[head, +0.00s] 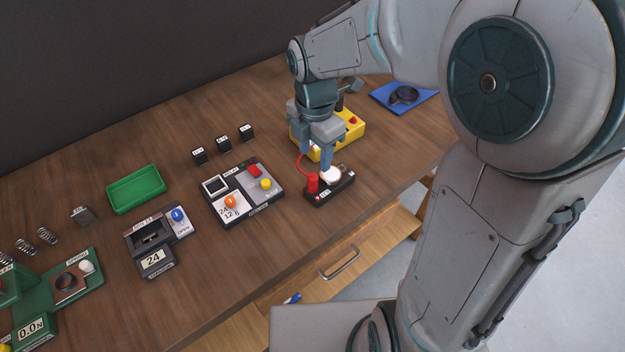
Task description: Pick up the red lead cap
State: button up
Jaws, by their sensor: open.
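The red lead cap (312,184) is a small upright red cylinder at the left end of a low black box (344,189) near the table's front edge. A red cord loops up behind it on the left. A white round part (331,175) sits on the same box, just right of the cap. My gripper (322,162) points down just above the box, slightly to the right of and behind the cap. It is open, and nothing shows between its fingers. Whether a fingertip touches the white part, I cannot tell.
A yellow box (350,134) with a red button stands right behind my gripper. A dark control panel (243,209) with coloured knobs is to the left. A green tray (135,188), small black blocks and a blue mat (385,103) lie farther off. An open drawer (350,250) juts out below.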

aim_at(312, 176)
jog(key=shift+w+a+f+p, duration=0.15)
jog(key=shift+f+p, duration=0.15)
jog(key=shift+f, duration=1.85)
jog(key=shift+s+a+f+p, duration=0.1)
jog(key=shift+f+p, duration=0.15)
jog(key=shift+f, duration=1.85)
jog(key=c, duration=1)
